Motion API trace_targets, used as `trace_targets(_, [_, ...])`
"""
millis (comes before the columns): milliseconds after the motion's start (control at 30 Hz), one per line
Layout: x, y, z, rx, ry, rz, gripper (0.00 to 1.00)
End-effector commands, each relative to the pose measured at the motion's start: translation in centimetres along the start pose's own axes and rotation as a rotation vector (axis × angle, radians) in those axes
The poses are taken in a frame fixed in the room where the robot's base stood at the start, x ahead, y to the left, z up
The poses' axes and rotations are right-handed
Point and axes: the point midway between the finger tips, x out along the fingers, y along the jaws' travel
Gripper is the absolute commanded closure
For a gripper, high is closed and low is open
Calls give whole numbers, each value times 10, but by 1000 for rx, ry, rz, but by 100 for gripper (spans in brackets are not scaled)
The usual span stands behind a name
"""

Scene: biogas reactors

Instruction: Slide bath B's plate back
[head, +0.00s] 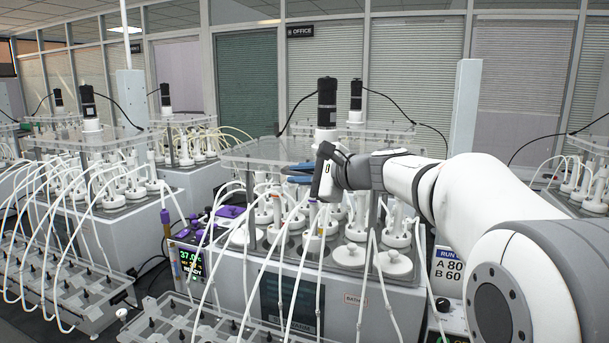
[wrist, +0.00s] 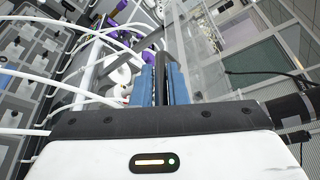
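Bath B (head: 345,275) is the grey tank in the middle of the head view, with a partly legible BATH label on its front. Its clear plate (head: 262,152) lies level above the white-capped bottles, around the black motor's column. The plate's clear edge also shows in the wrist view (wrist: 208,78). My gripper (head: 298,172) is at the plate's front edge, its blue fingers level with it. In the wrist view, my gripper (wrist: 161,80) has its fingers close on either side of a dark bar (wrist: 160,62), apparently the plate's handle. The exact contact is partly hidden.
White tubes (head: 285,245) arch in front of the bath down to a clear tray (head: 195,320) of fittings. A black motor (head: 327,100) rises through the plate. Another bath (head: 95,215) stands at left. A display (head: 190,262) reads 37.0.

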Motion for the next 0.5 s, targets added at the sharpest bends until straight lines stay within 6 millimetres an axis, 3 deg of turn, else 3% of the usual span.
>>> trace_targets(133, [0, 1, 0, 1, 0, 3, 100])
trace_targets(500, [1, 3, -1, 3, -1, 6, 100])
